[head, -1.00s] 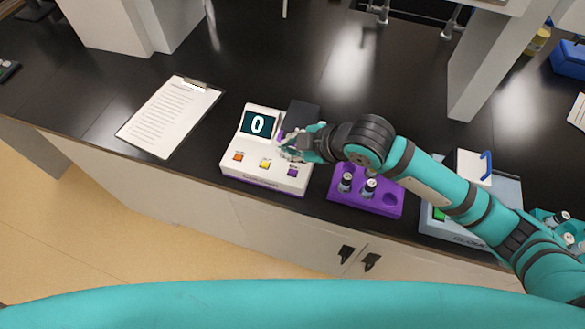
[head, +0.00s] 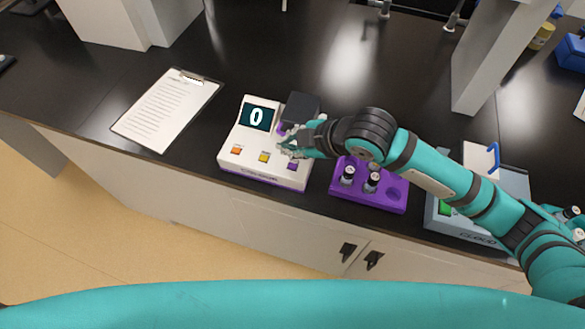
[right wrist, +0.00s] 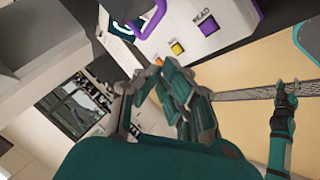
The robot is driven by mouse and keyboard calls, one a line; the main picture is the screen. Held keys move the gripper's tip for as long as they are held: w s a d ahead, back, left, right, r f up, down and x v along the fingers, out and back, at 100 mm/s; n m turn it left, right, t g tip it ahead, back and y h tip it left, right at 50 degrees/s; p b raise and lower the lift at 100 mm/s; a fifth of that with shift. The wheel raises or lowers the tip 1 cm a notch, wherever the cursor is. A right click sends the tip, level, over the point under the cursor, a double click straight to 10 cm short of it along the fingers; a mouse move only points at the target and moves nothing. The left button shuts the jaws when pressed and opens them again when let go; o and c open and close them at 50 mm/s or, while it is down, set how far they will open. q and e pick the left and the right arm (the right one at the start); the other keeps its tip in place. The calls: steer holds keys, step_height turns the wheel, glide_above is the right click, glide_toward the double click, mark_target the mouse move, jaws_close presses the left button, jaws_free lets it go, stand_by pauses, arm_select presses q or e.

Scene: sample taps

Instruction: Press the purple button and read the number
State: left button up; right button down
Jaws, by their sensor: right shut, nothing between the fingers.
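The white device (head: 262,172) stands near the counter's front edge. Its dark display (head: 257,116) reads 0. Its front row has an orange, a yellow and a purple button (head: 292,167). My right gripper (head: 288,148) is shut and empty, just behind and above the purple button; I see no contact. In the right wrist view the purple button (right wrist: 208,25) sits beside the word READ, apart from the fingers. My left gripper (right wrist: 285,95) seems to show at the right of that view, too small to tell its state; it is not in the head view.
A purple rack (head: 385,200) with two dark-bodied vials stands right of the device, under my right arm. A clipboard (head: 165,110) lies to the left. A grey machine (head: 512,186) is farther right.

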steer(key=b, duration=0.3)
glide_above(291, 168)
step_height(291, 168, down, 4)
steer(key=shift+f, duration=0.1)
steer(key=shift+f+b, duration=0.45)
steer(key=shift+f, duration=0.35)
arm_select(q)
step_height(291, 168, down, 5)
arm_select(e)
steer(key=shift+f, duration=0.4)
arm_select(q)
steer(key=shift+r, duration=0.1)
arm_select(e)
steer(key=shift+f, duration=0.45)
stand_by(0.8)
arm_select(q)
steer(key=shift+r, duration=0.1)
arm_select(e)
steer(key=shift+r, duration=0.15)
arm_select(q)
steer(key=shift+r+p, duration=0.8)
steer(key=shift+p, duration=0.25)
arm_select(e)
steer(key=shift+r, duration=0.7)
